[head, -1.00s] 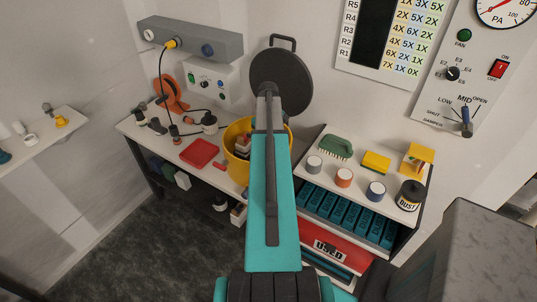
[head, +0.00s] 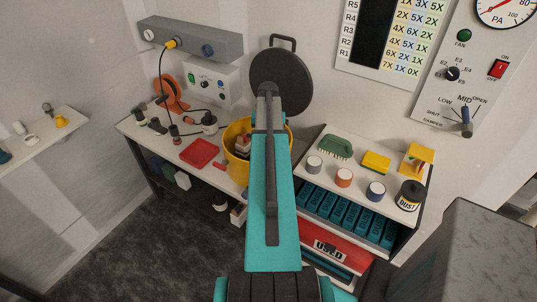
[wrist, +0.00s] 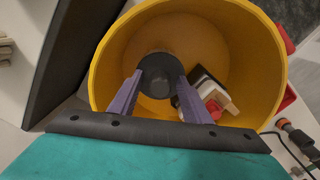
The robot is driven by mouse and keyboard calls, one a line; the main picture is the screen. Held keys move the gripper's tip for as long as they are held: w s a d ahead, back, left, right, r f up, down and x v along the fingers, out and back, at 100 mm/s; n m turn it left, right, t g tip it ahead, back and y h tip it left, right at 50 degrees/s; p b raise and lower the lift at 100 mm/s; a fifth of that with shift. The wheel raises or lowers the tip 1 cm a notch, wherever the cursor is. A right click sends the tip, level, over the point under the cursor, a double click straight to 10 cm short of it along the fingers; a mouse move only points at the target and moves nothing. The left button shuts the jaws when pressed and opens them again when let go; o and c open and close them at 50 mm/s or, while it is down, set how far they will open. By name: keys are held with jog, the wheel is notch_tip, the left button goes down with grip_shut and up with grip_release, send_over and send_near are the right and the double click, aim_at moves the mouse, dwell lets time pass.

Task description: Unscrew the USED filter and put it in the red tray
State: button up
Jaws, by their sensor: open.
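In the wrist view my gripper (wrist: 159,78) is open, its two fingers pointing down into a yellow bucket (wrist: 105,72). A dark, round-ended cylinder (wrist: 160,85) shows between the fingertips; I cannot tell if they touch it, or if it is the used filter. In the head view the bucket (head: 234,140) is partly hidden behind my arm, and my gripper is hidden. A flat red tray (head: 199,153) lies on the bench left of the bucket. A red bin lettered USED (head: 345,252) sits low on the right shelf unit.
Dark and pale pieces (wrist: 212,92) lie in the bucket, right of the cylinder. Cables and small parts crowd the bench (head: 150,128) at left. The right shelf top holds a green brush (head: 336,147), a yellow sponge (head: 376,162), several jars and a DUST pot (head: 409,195).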

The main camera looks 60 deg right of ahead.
jog(key=m, duration=0.4)
jog(key=shift+m, duration=2.4)
grip_shut()
jog(key=shift+r+n, duration=0.1)
jog(key=shift+n, duration=1.8)
